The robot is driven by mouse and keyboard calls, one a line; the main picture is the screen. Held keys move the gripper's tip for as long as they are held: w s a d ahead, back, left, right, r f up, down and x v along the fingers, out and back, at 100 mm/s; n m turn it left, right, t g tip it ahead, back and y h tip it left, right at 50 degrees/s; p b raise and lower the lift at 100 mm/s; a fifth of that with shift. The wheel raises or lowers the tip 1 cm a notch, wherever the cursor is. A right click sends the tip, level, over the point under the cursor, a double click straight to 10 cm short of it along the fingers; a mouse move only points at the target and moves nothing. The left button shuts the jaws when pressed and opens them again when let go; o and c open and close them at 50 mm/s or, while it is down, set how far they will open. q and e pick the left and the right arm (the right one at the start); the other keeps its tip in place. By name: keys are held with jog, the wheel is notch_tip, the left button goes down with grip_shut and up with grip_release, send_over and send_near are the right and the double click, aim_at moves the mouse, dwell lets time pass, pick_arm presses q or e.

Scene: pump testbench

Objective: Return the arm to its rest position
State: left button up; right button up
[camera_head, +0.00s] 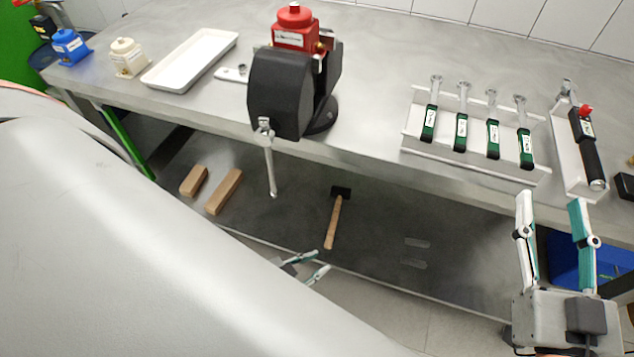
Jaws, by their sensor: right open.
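My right gripper (551,202) is at the lower right, in front of the bench edge. Its two white-and-teal fingers point up and stand wide apart, with nothing between them. My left gripper (321,261) is low in the middle, in front of the lower shelf. Only its teal-and-white fingers show clearly; they are apart, with nothing seen between them. The rest of it is hidden behind the large pale surface in the foreground.
The steel bench (370,130) carries a red-topped pump (296,35) on a black stand, a white tray (192,60), and a rack (477,155) of green-handled tools. A hammer (334,222) and wooden blocks (224,192) lie on the lower shelf. A blue crate (567,258) is behind my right gripper.

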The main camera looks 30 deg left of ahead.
dwell(0.4)
jog(key=s+d+f+g+h, duration=0.1)
jog(key=s+d+f+g, duration=0.1)
jog(key=f, duration=1.1)
jog(key=s+d+f+g+h, duration=0.1)
jog(key=s+d+f+g, duration=0.2)
jog(key=f, duration=1.1)
jog(key=s+d+f+g+h, duration=0.2)
jog(key=s+f+g, duration=0.1)
jog(key=f, duration=1)
jog(key=shift+s+d+f, duration=0.15)
jog(key=shift+s+d, duration=0.1)
jog(key=shift+s, duration=0.45)
